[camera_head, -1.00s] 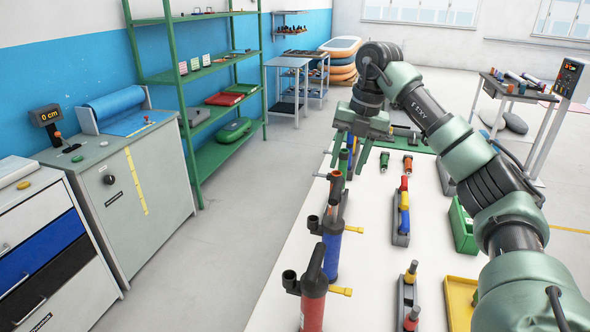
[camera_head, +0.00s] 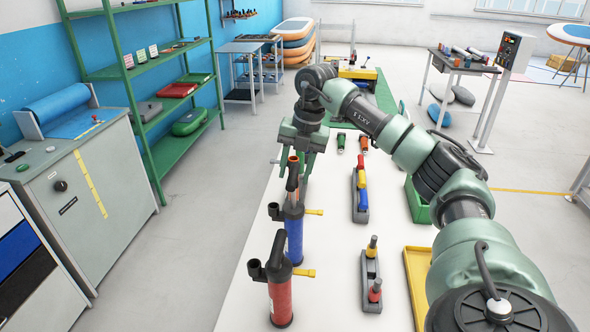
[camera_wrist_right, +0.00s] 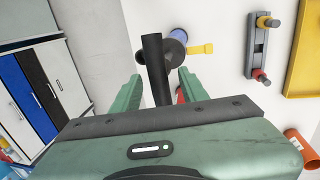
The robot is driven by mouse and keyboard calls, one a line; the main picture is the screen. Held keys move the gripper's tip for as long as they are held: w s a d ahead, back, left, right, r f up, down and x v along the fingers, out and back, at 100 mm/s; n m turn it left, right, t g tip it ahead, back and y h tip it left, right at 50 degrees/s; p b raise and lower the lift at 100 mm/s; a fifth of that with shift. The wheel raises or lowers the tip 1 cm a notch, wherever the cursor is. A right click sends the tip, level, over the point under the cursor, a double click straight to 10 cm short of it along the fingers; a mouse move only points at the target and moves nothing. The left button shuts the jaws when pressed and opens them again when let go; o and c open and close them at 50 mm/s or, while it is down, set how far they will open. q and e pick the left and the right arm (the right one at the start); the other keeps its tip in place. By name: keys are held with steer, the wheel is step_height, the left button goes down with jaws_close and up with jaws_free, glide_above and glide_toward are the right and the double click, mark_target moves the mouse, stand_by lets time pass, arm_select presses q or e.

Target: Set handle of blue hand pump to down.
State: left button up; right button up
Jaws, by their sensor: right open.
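The blue hand pump (camera_head: 294,240) stands upright on the white table, with a yellow nozzle at its right. Its dark handle (camera_head: 292,190) sticks up from the top. In the right wrist view the blue body (camera_wrist_right: 178,36) shows beyond a black bar (camera_wrist_right: 155,65), which looks like this handle. My right gripper (camera_head: 298,163) is open, just above and behind the pump in the head view. In the wrist view the bar stands between its two green fingers (camera_wrist_right: 158,92), with gaps on both sides. I cannot tell the depth. My left gripper is not in view.
A red pump (camera_head: 280,298) stands in front of the blue one. An orange-topped item shows close behind the blue handle. Racks with coloured pieces (camera_head: 361,195), a green bin (camera_head: 418,205) and a yellow tray (camera_head: 416,275) lie to the right. The table's left edge is close.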

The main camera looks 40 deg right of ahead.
jaws_close()
stand_by(1.3)
